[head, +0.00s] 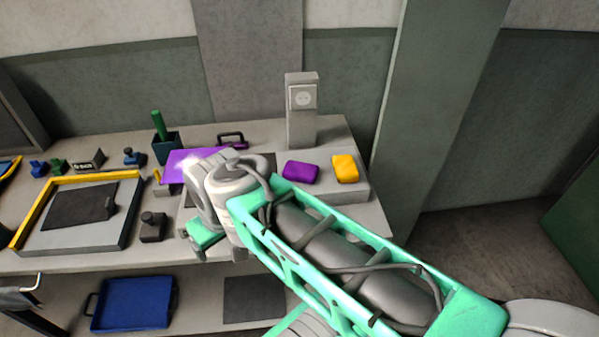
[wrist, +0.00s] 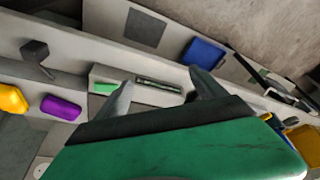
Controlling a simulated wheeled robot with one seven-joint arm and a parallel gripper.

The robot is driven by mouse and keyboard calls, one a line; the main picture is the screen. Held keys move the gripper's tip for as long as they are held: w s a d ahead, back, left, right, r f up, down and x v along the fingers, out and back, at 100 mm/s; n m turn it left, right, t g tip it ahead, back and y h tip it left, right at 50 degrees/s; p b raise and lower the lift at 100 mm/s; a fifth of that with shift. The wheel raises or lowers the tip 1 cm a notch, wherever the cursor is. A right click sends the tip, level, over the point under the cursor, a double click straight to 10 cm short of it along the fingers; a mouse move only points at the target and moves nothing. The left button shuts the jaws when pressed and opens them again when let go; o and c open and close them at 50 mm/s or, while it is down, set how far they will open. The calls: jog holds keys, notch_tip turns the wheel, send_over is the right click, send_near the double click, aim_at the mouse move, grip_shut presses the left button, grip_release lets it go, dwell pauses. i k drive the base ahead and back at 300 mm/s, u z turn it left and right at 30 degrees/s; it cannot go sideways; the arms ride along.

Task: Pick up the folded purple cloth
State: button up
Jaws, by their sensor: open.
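The folded purple cloth (head: 300,172) is a small rounded pad lying on a low grey block at the right end of the workbench. A yellow folded cloth (head: 344,168) lies just right of it. In the wrist view the purple cloth (wrist: 61,108) is at the left, well outside my fingers, with the yellow one (wrist: 12,99) beyond it. My gripper (wrist: 162,78) is open, with nothing seen between its two grey fingers. In the head view my wrist hangs near the bench's front edge, left of the cloth and apart from it.
A grey post (head: 301,125) stands behind the cloths. A yellow-edged tray (head: 75,240) and small dark tools are at left. A blue tray (head: 133,303) sits on the lower shelf.

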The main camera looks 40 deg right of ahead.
aim_at(294, 170)
jog(key=u, duration=1.3)
jog(key=k, duration=0.65)
jog(key=u, duration=0.25)
